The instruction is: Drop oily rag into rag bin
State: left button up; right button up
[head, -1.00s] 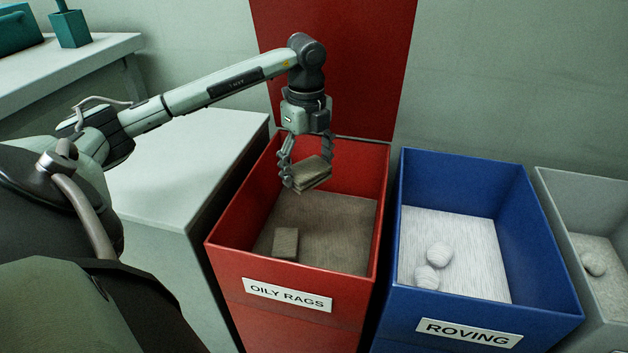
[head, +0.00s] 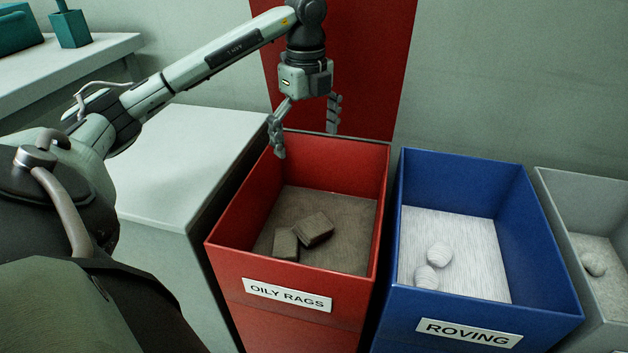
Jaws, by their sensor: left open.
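The red rag bin (head: 268,293), labelled OILY RAGS, stands open in the middle of the head view. Two folded brown rags lie on its brown floor. One rag (head: 314,229) lies tilted beside the other rag (head: 286,244), close together near the front; I cannot tell whether they touch. My left gripper (head: 307,140) is above the back of the red bin, its fingers spread wide and nothing between them. My right gripper is not in view.
A blue bin (head: 455,332) labelled ROVING, with white balls inside, stands right of the red bin. A grey bin (head: 585,217) is at the far right. A white cabinet (head: 180,165) stands left. A bench (head: 70,65) with teal items is behind.

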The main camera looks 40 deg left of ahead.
pick_arm(q)
jog(key=shift+r, duration=2.65)
